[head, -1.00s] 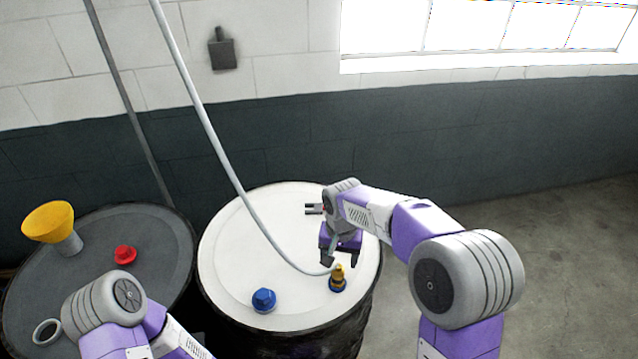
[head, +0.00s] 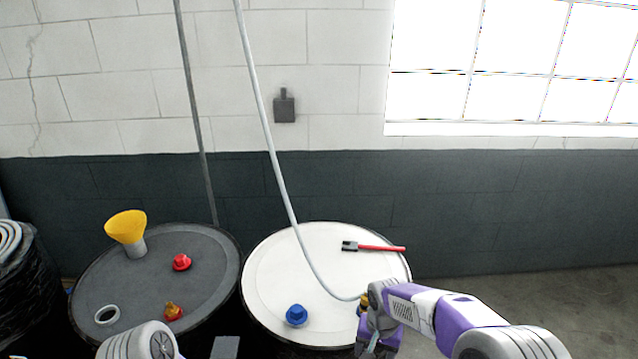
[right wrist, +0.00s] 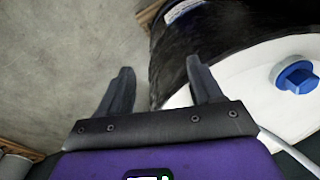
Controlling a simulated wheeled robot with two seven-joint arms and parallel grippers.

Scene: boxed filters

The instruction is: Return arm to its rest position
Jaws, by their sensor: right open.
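My right gripper (head: 376,349) is low in the head view, at the near right edge of the white-topped drum (head: 270,270). In the right wrist view the right gripper (right wrist: 160,72) is open and nothing is between its fingers; concrete floor and the drum's dark side lie beyond them. The brass fitting at the end of the grey hose (head: 283,185) is mostly hidden behind my right wrist. My left arm shows only as a rounded link at the bottom left of the head view; its gripper is not visible there.
On the white drum lie a blue cap (head: 296,315) and a red-handled brush (head: 375,247). The dark drum (head: 120,272) holds a yellow funnel (head: 126,228), a red cap (head: 181,262), a brass-and-red fitting (head: 173,311) and a white ring (head: 107,315). Open floor lies to the right.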

